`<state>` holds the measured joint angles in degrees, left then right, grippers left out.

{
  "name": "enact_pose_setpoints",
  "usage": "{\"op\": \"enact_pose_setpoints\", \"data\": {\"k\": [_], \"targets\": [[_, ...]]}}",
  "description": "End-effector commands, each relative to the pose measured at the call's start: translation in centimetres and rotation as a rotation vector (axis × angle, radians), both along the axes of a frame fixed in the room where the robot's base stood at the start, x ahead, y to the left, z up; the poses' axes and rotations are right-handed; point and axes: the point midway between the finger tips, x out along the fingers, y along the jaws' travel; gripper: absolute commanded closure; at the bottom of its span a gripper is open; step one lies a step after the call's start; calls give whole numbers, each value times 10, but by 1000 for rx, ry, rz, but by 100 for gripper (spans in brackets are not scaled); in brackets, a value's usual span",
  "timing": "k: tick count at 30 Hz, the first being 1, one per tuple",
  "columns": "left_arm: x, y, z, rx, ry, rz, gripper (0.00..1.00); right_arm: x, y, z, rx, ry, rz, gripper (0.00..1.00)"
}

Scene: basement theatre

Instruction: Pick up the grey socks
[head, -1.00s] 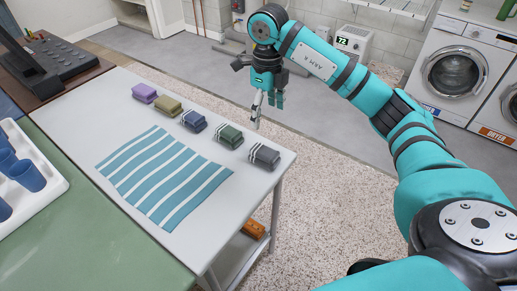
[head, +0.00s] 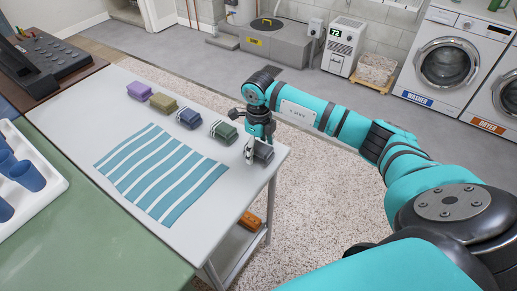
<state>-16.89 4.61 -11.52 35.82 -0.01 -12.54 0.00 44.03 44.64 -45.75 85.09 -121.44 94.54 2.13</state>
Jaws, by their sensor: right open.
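The grey socks (head: 264,154), a folded bundle, lie at the right end of a row of sock bundles on the white table (head: 205,239). My right gripper (head: 257,147) points down right over the grey socks. Its jaws are open, with one light finger showing at the left side of the bundle. The gripper hides part of the socks, and I cannot tell whether the fingers touch them. My left gripper is out of view.
Green socks (head: 223,132) lie close to the left of the gripper, then blue socks (head: 189,118), olive socks (head: 163,103) and purple socks (head: 139,91). A striped mat (head: 160,172) lies in front. An orange object (head: 250,221) sits on the shelf below.

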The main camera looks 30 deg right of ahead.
Motion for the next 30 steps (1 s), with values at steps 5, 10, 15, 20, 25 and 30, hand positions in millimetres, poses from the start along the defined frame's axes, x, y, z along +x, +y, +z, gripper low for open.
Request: {"op": "enact_pose_setpoints", "data": {"k": [5, 10, 15, 20, 25, 30], "targets": [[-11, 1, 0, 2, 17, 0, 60, 0, 0, -8, 0, -1, 2, 20], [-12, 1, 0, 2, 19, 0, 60, 0, 0, -8, 0, -1, 1, 23], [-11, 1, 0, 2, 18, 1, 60, 0, 0, -7, 0, -1, 1, 45], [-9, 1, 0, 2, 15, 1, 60, 0, 0, -7, 0, -1, 1, 66], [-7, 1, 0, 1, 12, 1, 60, 0, 0, -7, 0, -1, 1, 80], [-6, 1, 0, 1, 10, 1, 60, 0, 0, -7, 0, -1, 1, 80]]}}
